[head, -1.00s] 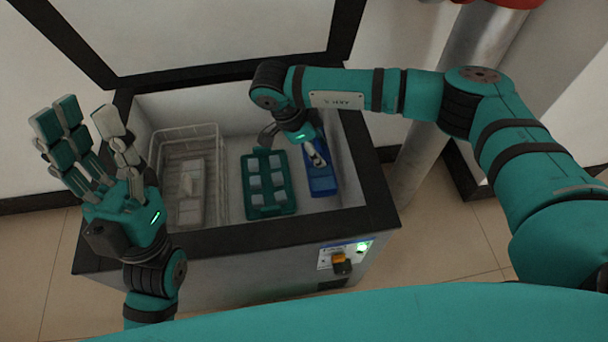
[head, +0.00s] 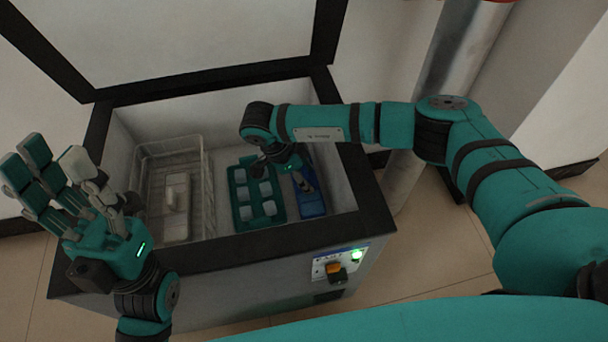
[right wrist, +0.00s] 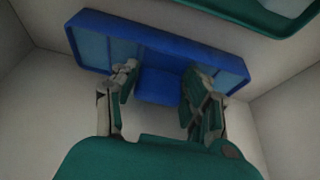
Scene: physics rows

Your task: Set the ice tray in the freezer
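The open-topped freezer (head: 222,243) stands in front of me with its lid up. A teal tray of whitish cubes (head: 243,222), which looks like the ice tray, lies flat on its floor. Part of its rim shows in the right wrist view (right wrist: 262,22). My right gripper (head: 307,186) reaches down into the freezer over a blue container (head: 313,208) beside the tray. In the right wrist view, its fingers (right wrist: 163,85) are apart, overlapping the blue container (right wrist: 225,70); contact cannot be told. My left gripper (head: 60,185) is open and empty, left of the freezer.
A wire basket (head: 208,190) holding a pale lidded box (head: 176,205) fills the freezer's left part. The freezer's dark rim surrounds the opening. A control panel with a green light (head: 340,264) is on its front. A metal post (head: 440,90) stands to the right.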

